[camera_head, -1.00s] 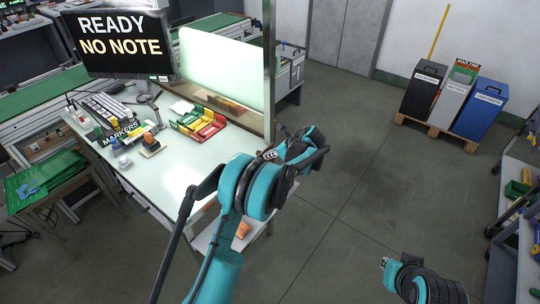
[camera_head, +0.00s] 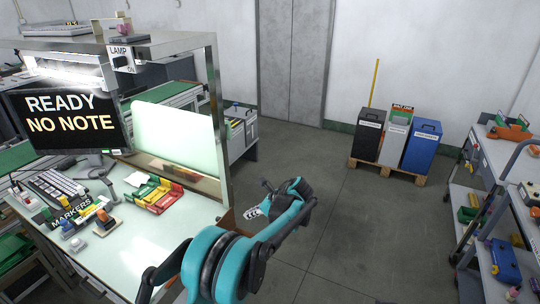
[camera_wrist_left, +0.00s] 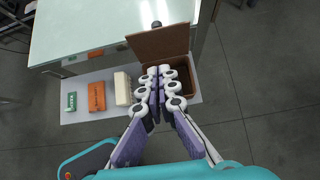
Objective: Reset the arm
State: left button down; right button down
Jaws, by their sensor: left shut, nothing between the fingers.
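My left arm, teal and black, comes up from the bottom of the head view. Its gripper (camera_head: 254,211) is small there, just right of the workbench's end. In the left wrist view my left gripper (camera_wrist_left: 163,72) has its fingers together with nothing between them. My right gripper is not in view.
The workbench (camera_head: 130,235) holds a keyboard, markers and coloured trays (camera_head: 157,194). Bins (camera_head: 396,137) stand on a pallet by the wall. A cart (camera_head: 480,200) stands right. The middle floor is clear.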

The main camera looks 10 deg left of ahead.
pick_arm(q)
jog(key=s+a+r+n+t+h, duration=0.1)
jog(key=s+a+r+n+h, duration=0.1)
jog(key=s+r+n, duration=0.45)
jog(key=s+a+r+n+h, duration=0.2)
jog(key=s+r+n, duration=0.1)
jog(key=s, duration=0.6)
jog(key=s+d+f+n+t+h, duration=0.1)
jog(key=s+n+h, duration=0.1)
jog(key=s+n, duration=0.4)
jog(key=s+d+f+n+t+h, duration=0.1)
jog(key=s+n, duration=0.5)
jog(key=s, duration=0.7)
jog(key=shift+s+f+t+h, duration=0.15)
jog(key=shift+f+t+h, duration=0.45)
jog(key=shift+f+h, duration=0.1)
jog(key=shift+n, duration=0.25)
